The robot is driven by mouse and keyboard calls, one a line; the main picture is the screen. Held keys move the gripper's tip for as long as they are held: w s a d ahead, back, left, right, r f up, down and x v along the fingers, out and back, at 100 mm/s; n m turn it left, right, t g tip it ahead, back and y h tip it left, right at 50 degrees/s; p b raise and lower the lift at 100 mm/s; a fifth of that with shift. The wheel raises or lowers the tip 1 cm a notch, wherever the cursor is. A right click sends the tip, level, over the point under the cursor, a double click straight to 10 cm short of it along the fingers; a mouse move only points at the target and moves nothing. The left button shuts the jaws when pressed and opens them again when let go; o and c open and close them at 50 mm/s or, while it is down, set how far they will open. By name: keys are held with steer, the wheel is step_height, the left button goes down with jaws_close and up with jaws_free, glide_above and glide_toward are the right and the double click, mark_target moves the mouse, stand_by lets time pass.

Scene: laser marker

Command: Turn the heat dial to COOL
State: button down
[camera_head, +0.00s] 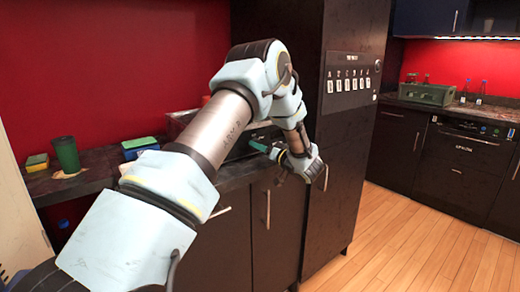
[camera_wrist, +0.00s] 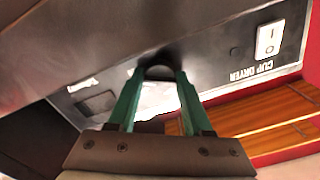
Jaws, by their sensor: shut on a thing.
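The cup dryer (camera_wrist: 225,62) is a worn dark metal box with a front panel. In the wrist view its panel shows upside down, with the words CUP DRYER. A dark round dial (camera_wrist: 160,72) on the panel sits between the green fingertips of my gripper (camera_wrist: 159,80). The fingers are shut on the dial from both sides. In the head view my gripper (camera_head: 257,147) reaches the dryer's front above the counter. The dial is hidden there, and I cannot read its heat marks or its setting in either view.
A white rocker switch (camera_wrist: 269,40) is on the same panel. A tall dark cabinet (camera_head: 345,150) with a row of labelled switches stands right of my gripper. A green cup (camera_head: 66,154) and sponges stand on the counter at left. The wooden floor (camera_head: 430,240) is clear.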

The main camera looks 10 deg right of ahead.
steer(key=n+b, duration=0.2)
steer(key=b, duration=0.1)
steer(key=shift+f+n, duration=0.25)
steer(key=shift+n, duration=0.15)
steer(key=n+b, duration=0.3)
steer(key=b, duration=0.1)
steer(key=shift+n, duration=0.3)
steer(key=n+b, duration=0.5)
steer(key=b, duration=0.1)
steer(key=shift+d+b, duration=0.1)
steer(key=shift+b, duration=0.2)
steer(key=n+b, duration=0.6)
steer(key=b, duration=0.2)
steer(key=shift+n, duration=0.4)
steer(key=n+b, duration=0.3)
steer(key=b, duration=0.1)
steer(key=shift+r+n+b, duration=0.2)
steer(key=shift+n+b, duration=0.9)
steer(key=shift+b, duration=0.25)
steer(key=shift+c, duration=1.6)
jaws_free()
steer(key=shift+r, duration=0.15)
